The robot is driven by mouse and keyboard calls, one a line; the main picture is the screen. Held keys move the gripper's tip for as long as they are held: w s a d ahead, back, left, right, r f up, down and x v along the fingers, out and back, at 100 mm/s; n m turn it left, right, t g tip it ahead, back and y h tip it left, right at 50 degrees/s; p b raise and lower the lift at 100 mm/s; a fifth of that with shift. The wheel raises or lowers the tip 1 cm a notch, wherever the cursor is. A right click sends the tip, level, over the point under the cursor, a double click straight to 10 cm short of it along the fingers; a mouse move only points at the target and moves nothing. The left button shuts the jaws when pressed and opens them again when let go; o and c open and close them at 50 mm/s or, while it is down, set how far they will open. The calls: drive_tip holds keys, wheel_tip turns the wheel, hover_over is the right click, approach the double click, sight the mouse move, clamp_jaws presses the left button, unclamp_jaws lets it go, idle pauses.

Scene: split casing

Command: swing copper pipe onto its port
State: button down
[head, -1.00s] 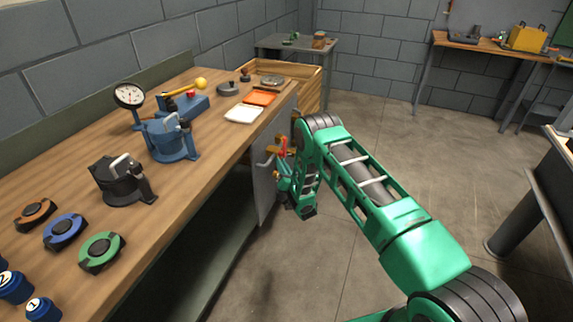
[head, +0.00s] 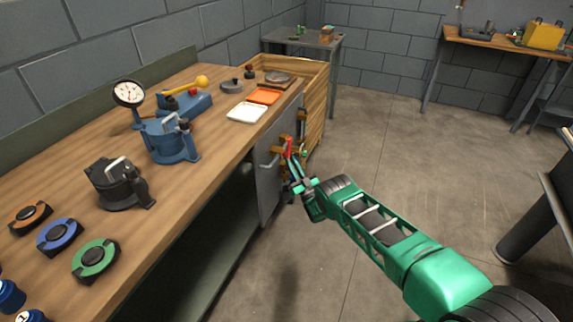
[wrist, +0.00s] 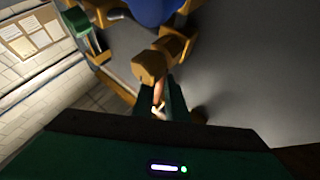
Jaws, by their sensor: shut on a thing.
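My gripper (head: 294,168) is at the grey panel (head: 268,180) on the bench's end, beside several brass-coloured fittings (head: 301,122). A short red part (head: 289,147) stands up just above it. In the wrist view my gripper (wrist: 160,108) is shut on a thin copper-coloured piece (wrist: 158,91), which looks like the copper pipe. The piece runs up to a rounded brass-brown fitting (wrist: 149,66) by the grey panel (wrist: 260,60). Most of the pipe is hidden, and I cannot tell whether its end meets a port.
The wooden bench (head: 140,238) fills the left, with a blue clamp fixture (head: 168,140), dial gauge (head: 128,94) and white tray (head: 247,112). A wooden crate-like box (head: 315,85) stands just beyond the panel.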

drive_tip(key=shift+w+f+n+y, duration=0.1)
drive_tip(key=shift+w+n+y, duration=0.1)
drive_tip(key=shift+n+y, duration=0.1)
drive_tip(key=c, duration=1.8)
unclamp_jaws()
drive_tip(key=shift+d, duration=0.1)
drive_tip(key=shift+o, duration=0.2)
drive_tip(key=v, duration=1)
drive_tip(key=shift+s+d+f, duration=0.2)
drive_tip(key=shift+s+f, duration=0.05)
